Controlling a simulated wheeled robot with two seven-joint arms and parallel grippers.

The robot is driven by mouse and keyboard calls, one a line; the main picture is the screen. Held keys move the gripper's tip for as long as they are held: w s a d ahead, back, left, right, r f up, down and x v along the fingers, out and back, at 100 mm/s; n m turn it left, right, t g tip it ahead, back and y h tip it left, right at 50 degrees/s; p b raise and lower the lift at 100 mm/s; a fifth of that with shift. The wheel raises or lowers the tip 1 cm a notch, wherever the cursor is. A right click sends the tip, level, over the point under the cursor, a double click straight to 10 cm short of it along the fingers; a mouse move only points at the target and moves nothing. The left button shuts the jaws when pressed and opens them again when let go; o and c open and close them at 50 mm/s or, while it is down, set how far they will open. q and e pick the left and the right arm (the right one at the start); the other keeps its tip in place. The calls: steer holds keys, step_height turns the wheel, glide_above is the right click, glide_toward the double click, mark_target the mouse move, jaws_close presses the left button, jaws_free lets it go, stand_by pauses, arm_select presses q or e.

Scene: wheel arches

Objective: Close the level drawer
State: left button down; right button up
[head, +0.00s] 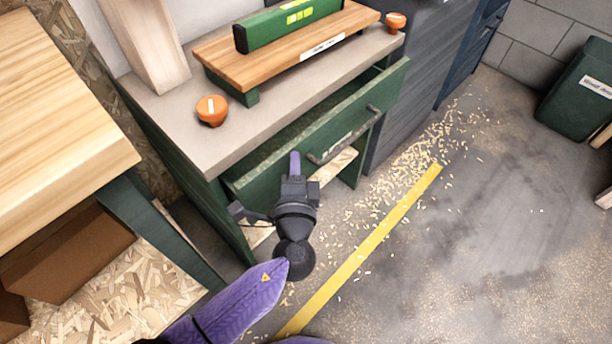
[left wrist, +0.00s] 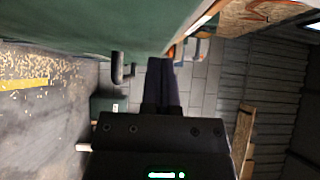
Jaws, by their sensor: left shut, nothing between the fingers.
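The green drawer (head: 270,165) stands part way out of the cabinet under a grey worktop; its open top shows a dark inside. A dark bar handle (head: 345,135) is on its front. A green level (head: 290,24) lies on a wooden board on top of the worktop. My left gripper (head: 295,162) is shut and empty at the drawer's front, left of the handle; I cannot tell whether it touches. In the left wrist view, the shut fingers (left wrist: 160,75) are beside the green drawer front (left wrist: 90,25) and the handle (left wrist: 118,68). My right gripper is not in view.
Two orange knobs, one at the left (head: 211,110) and one at the right (head: 396,21), are on the worktop (head: 170,125). A wooden table (head: 60,100) stands at the left. The floor (head: 480,230) is open at the right, with wood shavings and a yellow line.

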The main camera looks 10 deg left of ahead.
mark_target(283, 158)
arm_select(q)
steer(key=shift+a, duration=0.1)
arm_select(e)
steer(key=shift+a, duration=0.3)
arm_select(q)
steer(key=shift+w+a+b, duration=0.3)
steer(key=shift+w+a, duration=0.55)
steer(key=shift+a, duration=0.3)
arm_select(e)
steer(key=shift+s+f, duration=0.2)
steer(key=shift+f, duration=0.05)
arm_select(q)
steer(key=shift+d, duration=0.1)
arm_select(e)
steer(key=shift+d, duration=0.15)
